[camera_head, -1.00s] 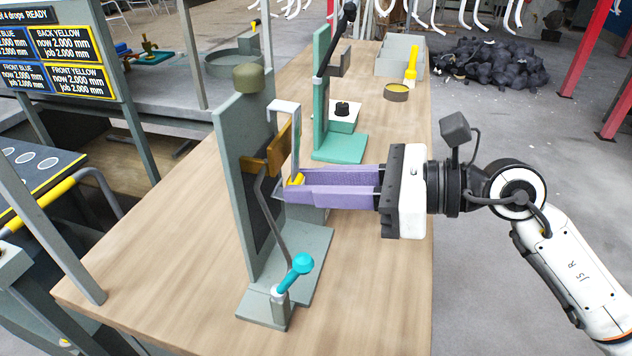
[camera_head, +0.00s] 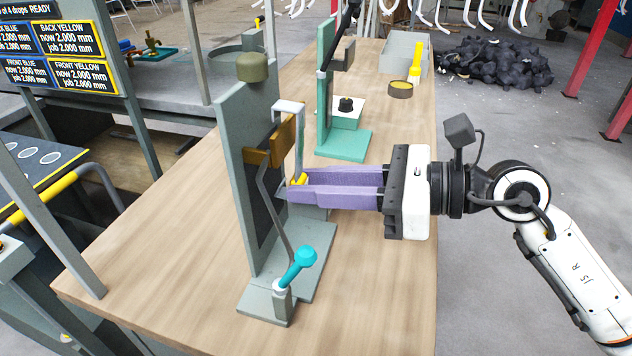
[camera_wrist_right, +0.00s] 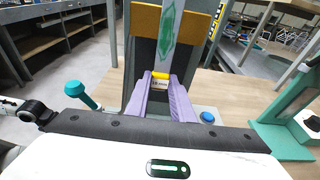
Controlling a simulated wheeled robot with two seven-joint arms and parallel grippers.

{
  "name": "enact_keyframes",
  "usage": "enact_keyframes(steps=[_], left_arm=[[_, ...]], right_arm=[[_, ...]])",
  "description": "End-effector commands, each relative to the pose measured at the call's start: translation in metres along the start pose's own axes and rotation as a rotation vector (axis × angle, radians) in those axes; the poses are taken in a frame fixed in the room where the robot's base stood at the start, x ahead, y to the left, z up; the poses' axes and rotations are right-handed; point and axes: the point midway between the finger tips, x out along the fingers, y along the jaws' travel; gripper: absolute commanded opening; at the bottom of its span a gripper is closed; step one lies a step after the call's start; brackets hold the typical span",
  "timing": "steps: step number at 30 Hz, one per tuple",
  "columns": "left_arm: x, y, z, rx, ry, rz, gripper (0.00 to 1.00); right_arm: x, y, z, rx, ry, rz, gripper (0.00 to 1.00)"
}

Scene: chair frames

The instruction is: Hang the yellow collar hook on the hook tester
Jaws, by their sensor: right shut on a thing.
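The hook tester (camera_head: 236,165) is a grey upright stand with an orange-brown bracket (camera_head: 260,153), a bent rod and a teal-knobbed lever (camera_head: 304,257). My right gripper (camera_head: 292,188), with purple fingers, is shut on the yellow collar hook (camera_head: 300,140) by its yellow collar. The pale hook stands upright, its bent top at the bracket's upper edge. I cannot tell whether the hook rests on the bracket. In the right wrist view, the yellow collar (camera_wrist_right: 160,75) sits between the fingertips, and the shank with a green mark rises in front of the bracket. My left gripper is not in view.
A green stand (camera_head: 327,90) with a black-knobbed white block stands behind on the wooden table (camera_head: 380,290). A display panel (camera_head: 60,55) is at upper left. The table's front is clear.

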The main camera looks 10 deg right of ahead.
Motion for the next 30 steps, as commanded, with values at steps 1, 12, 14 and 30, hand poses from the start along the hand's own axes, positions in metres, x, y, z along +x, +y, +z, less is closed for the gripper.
enact_keyframes(steps=[1, 12, 14, 30], left_arm=[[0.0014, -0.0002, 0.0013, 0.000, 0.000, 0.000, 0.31], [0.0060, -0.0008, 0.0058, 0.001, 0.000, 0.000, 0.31], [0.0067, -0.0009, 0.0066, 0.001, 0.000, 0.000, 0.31], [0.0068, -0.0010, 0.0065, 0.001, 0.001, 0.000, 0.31]], right_arm=[[0.0004, -0.0001, -0.0020, 0.000, 0.000, 0.000, 0.00], [0.0019, -0.0001, -0.0094, 0.000, 0.000, 0.000, 0.00], [0.0021, -0.0001, -0.0106, 0.000, 0.000, 0.000, 0.00], [0.0022, 0.0000, -0.0110, 0.001, 0.001, 0.000, 0.43]])
